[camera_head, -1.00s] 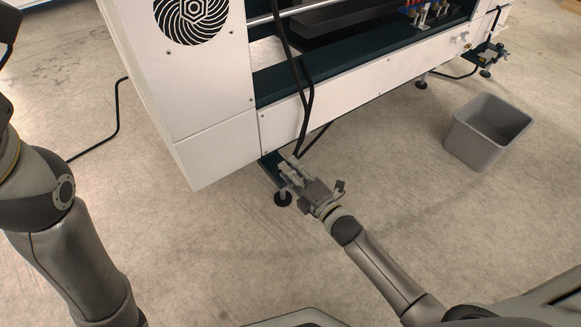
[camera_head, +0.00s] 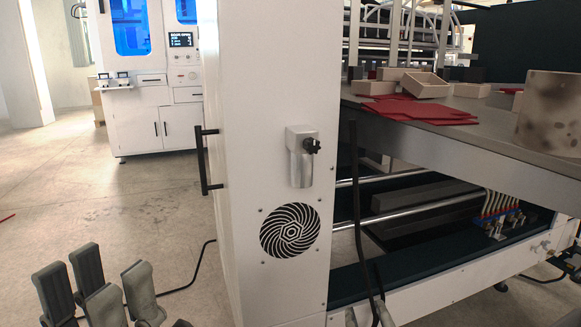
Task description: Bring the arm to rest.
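My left gripper (camera_head: 97,288) shows at the bottom left corner. Its grey fingers point up, with a gap between them, and nothing is seen in the gap. It is over the floor, left of the white machine cabinet and apart from it in the picture. Of my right gripper only a small grey tip (camera_head: 384,316) shows at the bottom edge, by the lower end of a black cable. The rest of it is out of the frame, so its opening is hidden.
The white machine cabinet (camera_head: 265,90) with a black handle and round fan grille stands in front. Its worktop (camera_head: 480,145) at right carries red sheets (camera_head: 420,109) and pale boxes (camera_head: 423,84). Another white machine (camera_head: 150,95) stands behind left. Open floor (camera_head: 90,190) lies at left.

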